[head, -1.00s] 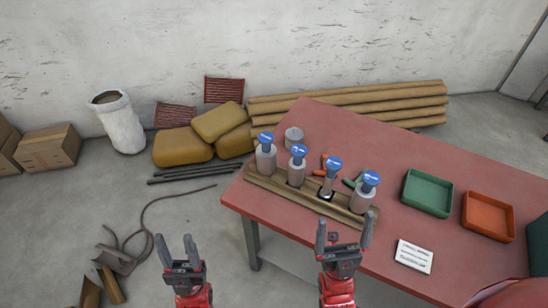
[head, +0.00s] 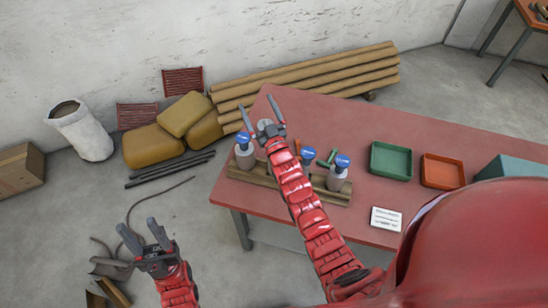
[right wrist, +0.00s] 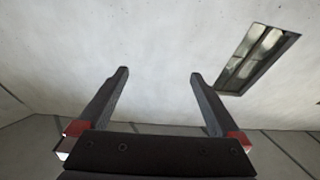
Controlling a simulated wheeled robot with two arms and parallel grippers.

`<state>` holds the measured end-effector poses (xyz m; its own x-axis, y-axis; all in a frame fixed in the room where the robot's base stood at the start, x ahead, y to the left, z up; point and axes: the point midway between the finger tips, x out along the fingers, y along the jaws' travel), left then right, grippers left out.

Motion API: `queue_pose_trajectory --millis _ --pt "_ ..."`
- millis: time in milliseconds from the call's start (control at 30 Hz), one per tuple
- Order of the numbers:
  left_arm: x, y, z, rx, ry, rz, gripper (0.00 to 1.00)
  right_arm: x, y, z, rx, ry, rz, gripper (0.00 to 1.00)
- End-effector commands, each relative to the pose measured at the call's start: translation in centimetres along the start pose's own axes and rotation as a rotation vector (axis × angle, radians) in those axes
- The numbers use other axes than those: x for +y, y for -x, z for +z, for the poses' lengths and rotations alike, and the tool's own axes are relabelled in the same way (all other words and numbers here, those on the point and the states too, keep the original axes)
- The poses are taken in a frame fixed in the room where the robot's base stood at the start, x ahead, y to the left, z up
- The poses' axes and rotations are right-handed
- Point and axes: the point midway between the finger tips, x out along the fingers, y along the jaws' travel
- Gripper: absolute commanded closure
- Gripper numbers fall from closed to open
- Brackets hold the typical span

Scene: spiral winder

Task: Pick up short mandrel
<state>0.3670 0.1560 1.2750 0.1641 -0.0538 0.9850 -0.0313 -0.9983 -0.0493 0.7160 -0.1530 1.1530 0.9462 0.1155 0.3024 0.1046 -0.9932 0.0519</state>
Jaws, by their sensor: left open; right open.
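Blue-topped mandrels stand upright in a wooden rack (head: 262,181) along the table's near left edge. I see a left grey one (head: 245,157), a slimmer one (head: 306,158) and a right grey one (head: 338,179). My right arm hides another place in the rack between the left and slimmer ones. I cannot tell which is the short mandrel. My right gripper (head: 257,106) is open over the table's far left part, its fingers pointing away. It is empty in the right wrist view (right wrist: 158,76). My left gripper (head: 137,224) is open and empty, left of the table.
The red table (head: 320,119) also holds a green tray (head: 391,174), an orange tray (head: 443,183), a white card (head: 386,218) and a teal box (head: 515,166). Yellow sacks (head: 155,147) and long poles (head: 310,77) lie behind it. The table's far middle is clear.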

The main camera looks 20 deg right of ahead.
Motion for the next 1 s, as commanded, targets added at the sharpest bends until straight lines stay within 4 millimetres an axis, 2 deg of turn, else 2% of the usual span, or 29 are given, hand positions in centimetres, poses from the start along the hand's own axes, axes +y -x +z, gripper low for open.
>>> queue_pose_trajectory --millis 33,100,200,333,433,567,700,800,900,1000 --pt "0.0 -0.2 0.0 0.000 0.000 0.000 0.50 0.4 -2.3 1.6 -0.104 0.004 0.006 0.00" --pt "0.0 -0.1 0.0 0.000 0.000 0.000 0.50 1.3 -4.5 4.5 -0.267 0.005 0.024 0.00" --pt "0.0 -0.1 0.0 0.000 0.000 0.000 0.50 2.8 -6.2 7.8 -0.495 0.000 0.065 0.00" --pt "0.0 -0.1 0.0 0.000 0.000 0.000 0.50 4.8 -6.7 10.6 -0.795 -0.029 0.139 0.00" --pt "0.0 -0.1 0.0 0.000 0.000 0.000 0.50 6.0 -5.3 11.4 -1.032 -0.070 0.205 0.00" --pt "0.0 -0.1 0.0 0.000 0.000 0.000 0.50 6.2 -2.2 10.2 -1.332 -0.151 0.282 0.00" --pt "0.0 -0.1 0.0 0.000 0.000 0.000 0.50 5.1 2.0 7.4 -1.611 -0.245 0.334 0.00" --pt "0.0 -0.1 0.0 0.000 0.000 0.000 0.50 4.2 4.2 5.3 -1.748 -0.296 0.350 0.00" --pt "0.0 -0.1 0.0 0.000 0.000 0.000 0.50 3.5 5.5 3.9 -1.827 -0.326 0.354 0.00" --pt "0.0 0.0 0.0 0.000 0.000 0.000 0.50 3.4 6.2 3.7 -1.859 -0.337 0.356 0.00"
